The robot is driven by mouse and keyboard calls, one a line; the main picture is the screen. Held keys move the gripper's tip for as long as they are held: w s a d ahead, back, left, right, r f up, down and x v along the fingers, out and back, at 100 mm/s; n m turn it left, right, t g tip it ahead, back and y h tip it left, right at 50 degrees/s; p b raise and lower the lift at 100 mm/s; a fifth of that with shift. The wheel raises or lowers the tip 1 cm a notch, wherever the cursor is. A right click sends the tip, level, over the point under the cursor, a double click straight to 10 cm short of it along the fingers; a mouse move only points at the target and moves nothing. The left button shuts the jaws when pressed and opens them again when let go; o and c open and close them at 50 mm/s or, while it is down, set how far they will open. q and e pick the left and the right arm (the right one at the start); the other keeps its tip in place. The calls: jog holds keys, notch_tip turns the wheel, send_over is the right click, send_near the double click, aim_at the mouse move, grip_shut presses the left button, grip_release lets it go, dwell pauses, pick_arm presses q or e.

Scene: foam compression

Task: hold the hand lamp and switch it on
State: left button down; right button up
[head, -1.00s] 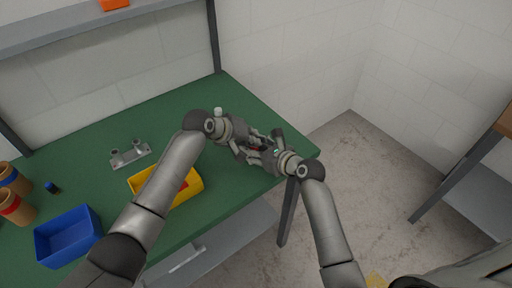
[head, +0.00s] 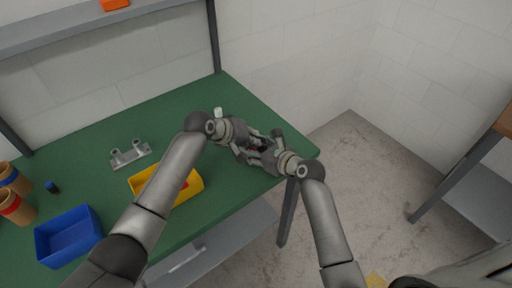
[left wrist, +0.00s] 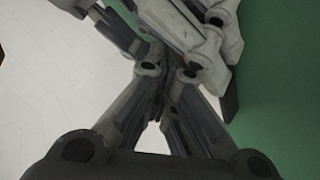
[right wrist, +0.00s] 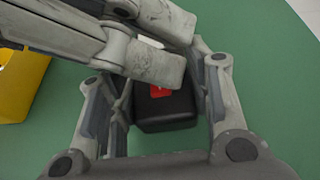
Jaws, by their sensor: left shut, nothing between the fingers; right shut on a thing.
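The hand lamp (right wrist: 168,112) is a dark, boxy body with a red switch (right wrist: 158,91) on its face, seen in the right wrist view. My right gripper (head: 264,157) is shut on the lamp, with a finger on either side of it, above the table's right part. My left gripper (head: 247,148) is shut and empty, facing the right one. In the right wrist view the left gripper's fingers (right wrist: 165,55) reach in from the upper left, close beside the switch. I cannot tell whether they touch it. The fingers hide much of the lamp in the head view.
The green table (head: 100,140) bears a yellow bin (head: 193,183), a blue bin (head: 68,238), a metal fixture (head: 130,155), brown cylinders (head: 14,205) and a small white item (head: 218,112). A shelf (head: 60,30) stands at the back. The table's right edge is close below my grippers.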

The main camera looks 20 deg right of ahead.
pick_arm(q)
jog(key=shift+s+a+f, duration=0.2)
jog(key=shift+a+f, duration=0.05)
jog(key=shift+f, duration=0.3)
pick_arm(e)
jog(key=shift+r, duration=0.1)
pick_arm(q)
jog(key=shift+w+a+r, duration=0.15)
jog(key=shift+w+r, duration=0.05)
jog(key=shift+r, duration=0.5)
pick_arm(e)
jog(key=shift+w+d, duration=0.1)
jog(key=shift+d, duration=0.05)
pick_arm(q)
jog(key=shift+w+r, duration=0.1)
jog(key=shift+r, duration=0.35)
jog(key=shift+w+r, duration=0.15)
jog(key=shift+r, duration=1)
jog(key=shift+w+r, duration=0.1)
jog(key=shift+r, duration=1.05)
pick_arm(e)
jog(key=o, duration=1.2)
jog(key=shift+o, duration=0.2)
